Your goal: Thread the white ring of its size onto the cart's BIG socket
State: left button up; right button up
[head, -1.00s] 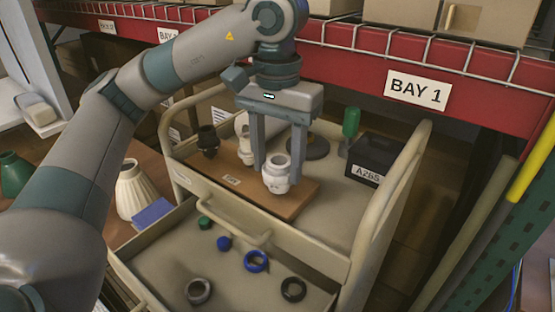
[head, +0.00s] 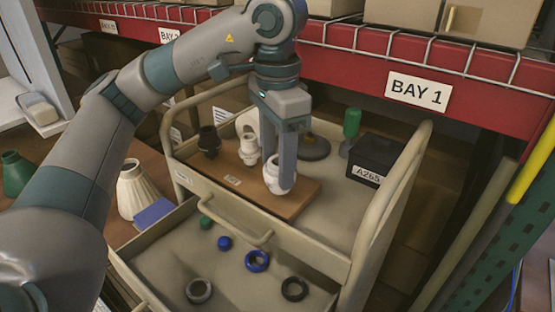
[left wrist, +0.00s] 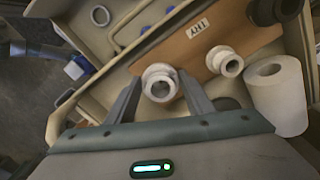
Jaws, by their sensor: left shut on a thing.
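The BIG socket (head: 272,187) is a white, upright fitting near the front right of the brown board on the cart. My left gripper (head: 280,180) points down over it, with one finger in front hiding part of it. In the left wrist view the fingers (left wrist: 162,90) are closed on both sides of a white ring (left wrist: 160,76) at the socket's top, its hole facing up. The ring appears level around the socket; ring and socket look alike, so their boundary and the thread depth cannot be told. My right gripper is not in view.
A smaller white socket (head: 249,150) and a black socket (head: 208,140) stand on the board (head: 240,182). The open drawer holds a pale ring (head: 199,290), blue ring (head: 257,261), black ring (head: 294,289) and smaller green and blue pieces. A black box (head: 372,158) stands right.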

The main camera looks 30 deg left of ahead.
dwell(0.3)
pick_arm(q)
jog(key=m, duration=0.6)
jog(key=shift+w+a, duration=0.1)
jog(key=shift+w, duration=0.05)
jog(key=o, duration=1.2)
jog(key=shift+o, duration=0.3)
notch_tip(320, 180, up, 17)
jog(key=p, duration=0.6)
jog(key=shift+r+p, duration=0.15)
jog(key=shift+p, duration=0.2)
